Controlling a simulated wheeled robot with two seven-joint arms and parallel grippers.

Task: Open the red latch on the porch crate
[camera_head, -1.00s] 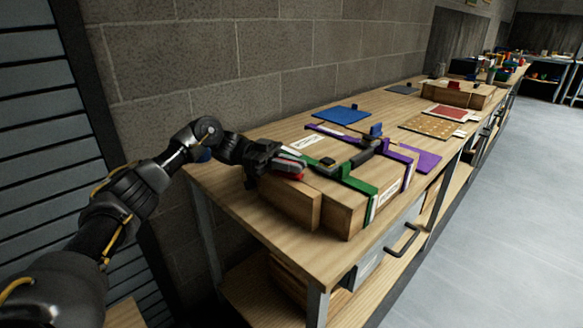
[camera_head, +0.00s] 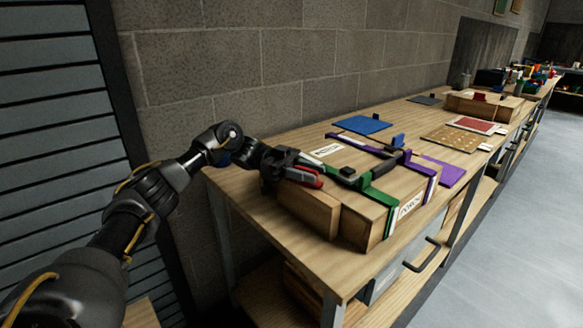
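The porch crate (camera_head: 353,221) is a wooden box on the near end of the bench, with a white label reading PORCH on its right side. A green strap (camera_head: 376,194) and a purple strap (camera_head: 418,168) cross it. A red piece, apparently the red latch (camera_head: 307,181), shows at the crate's left end, beside grey parts. My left gripper (camera_head: 290,171) is right at this red piece, low over the crate top. Its fingers are dark and overlap the latch area, so whether they touch or grip it is unclear. My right gripper is not in view.
A black handle-like bar (camera_head: 380,167) lies across the crate top near the straps. A blue panel (camera_head: 362,124), a purple panel (camera_head: 444,171) and a tan dotted panel (camera_head: 450,138) lie behind and right. Another wooden box (camera_head: 484,106) stands farther back. A block wall is behind.

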